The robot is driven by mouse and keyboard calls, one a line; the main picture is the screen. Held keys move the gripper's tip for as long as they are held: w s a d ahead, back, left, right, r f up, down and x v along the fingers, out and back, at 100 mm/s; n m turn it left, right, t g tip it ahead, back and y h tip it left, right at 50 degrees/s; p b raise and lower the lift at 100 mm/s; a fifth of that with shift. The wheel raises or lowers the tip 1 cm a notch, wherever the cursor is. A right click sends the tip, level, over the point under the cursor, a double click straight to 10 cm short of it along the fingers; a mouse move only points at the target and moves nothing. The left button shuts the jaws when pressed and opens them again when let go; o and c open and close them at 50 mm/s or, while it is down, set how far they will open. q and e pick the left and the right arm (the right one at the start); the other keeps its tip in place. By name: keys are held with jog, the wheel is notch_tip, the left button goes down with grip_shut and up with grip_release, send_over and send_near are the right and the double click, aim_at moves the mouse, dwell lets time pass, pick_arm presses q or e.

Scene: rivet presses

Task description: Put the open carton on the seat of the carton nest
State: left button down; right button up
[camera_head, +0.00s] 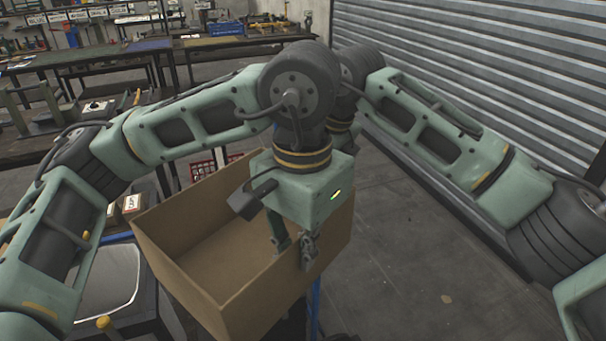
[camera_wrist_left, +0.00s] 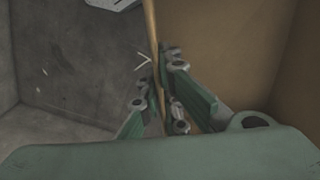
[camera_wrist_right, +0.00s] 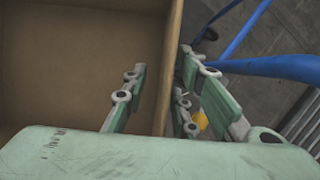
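The open carton (camera_head: 190,282) is a brown box with its open top facing up, in the middle of the head view. My left gripper (camera_head: 292,248) is astride its near right wall. In the left wrist view the fingers (camera_wrist_left: 160,95) are closed on the thin wall (camera_wrist_left: 153,35). My right gripper is hidden in the head view behind the left one. In the right wrist view its fingers (camera_wrist_right: 160,95) straddle a carton wall (camera_wrist_right: 172,60), with a gap on the inner side. The carton nest is not clearly identifiable; a blue post (camera_head: 315,305) shows below the carton.
Blue tubes (camera_wrist_right: 265,67) run just outside the carton in the right wrist view. A dark unit with a pale panel (camera_head: 108,280) stands left of the carton. A red crate (camera_head: 203,168) lies behind. Workbenches (camera_head: 90,60) fill the back left. Floor before the shutter (camera_head: 480,70) is clear.

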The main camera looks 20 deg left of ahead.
grip_shut()
jog(key=shift+s, duration=0.15)
pick_arm(q)
jog(key=c, duration=1.9)
grip_release()
jog(key=shift+c, duration=0.2)
jog(key=shift+o, duration=0.4)
